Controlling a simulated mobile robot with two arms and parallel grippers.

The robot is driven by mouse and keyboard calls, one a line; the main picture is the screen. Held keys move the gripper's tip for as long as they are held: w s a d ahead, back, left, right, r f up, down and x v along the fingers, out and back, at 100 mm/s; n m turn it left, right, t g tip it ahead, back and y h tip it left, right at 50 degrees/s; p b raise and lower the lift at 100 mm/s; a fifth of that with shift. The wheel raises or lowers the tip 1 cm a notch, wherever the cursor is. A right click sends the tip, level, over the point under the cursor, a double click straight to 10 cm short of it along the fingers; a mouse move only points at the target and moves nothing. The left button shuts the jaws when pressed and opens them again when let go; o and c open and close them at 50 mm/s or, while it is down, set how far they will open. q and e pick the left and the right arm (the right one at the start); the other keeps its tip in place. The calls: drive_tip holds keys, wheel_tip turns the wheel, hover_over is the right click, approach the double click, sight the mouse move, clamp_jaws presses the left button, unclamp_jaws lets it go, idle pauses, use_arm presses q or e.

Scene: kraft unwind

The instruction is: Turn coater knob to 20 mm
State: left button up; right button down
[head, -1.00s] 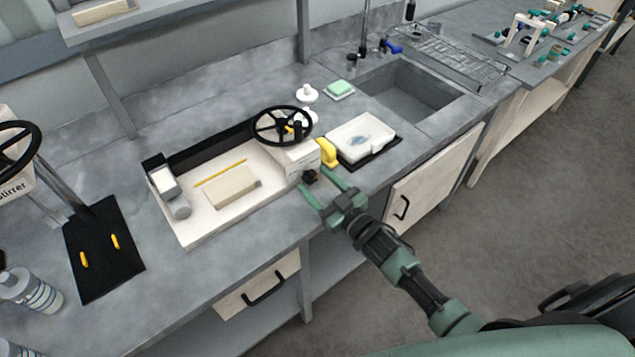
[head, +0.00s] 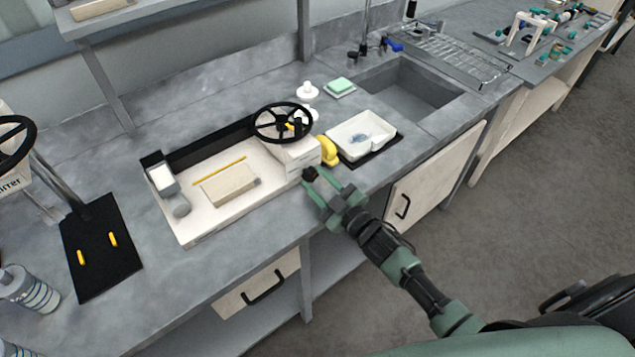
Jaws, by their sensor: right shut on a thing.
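The coater (head: 215,204) is a cream, shallow-bedded machine on the grey bench, with a black handwheel (head: 282,122) over its right end. Its small black knob (head: 309,174) sits low on the front of the right-end housing (head: 303,155). My right gripper (head: 311,175) reaches in from the lower right, its two green fingers shut on the knob, one on each side. The fingers partly hide the knob, and its scale is too small to read. My left gripper is not in view.
A yellow part (head: 327,150) stands at the coater's right end, close to my fingers. A white tray (head: 361,134) on a black mat lies right of it. A sink (head: 408,88) is farther right. A black stirrer base (head: 98,252) and bottles (head: 27,288) stand at left.

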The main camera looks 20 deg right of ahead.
drive_tip(key=n+b, duration=0.1)
drive_tip(key=n, duration=0.3)
drive_tip(key=shift+f, duration=0.15)
drive_tip(key=shift+a+n+b, duration=0.1)
drive_tip(key=shift+n+b, duration=0.6)
drive_tip(key=shift+n, duration=1)
drive_tip(key=c, duration=0.9)
unclamp_jaws()
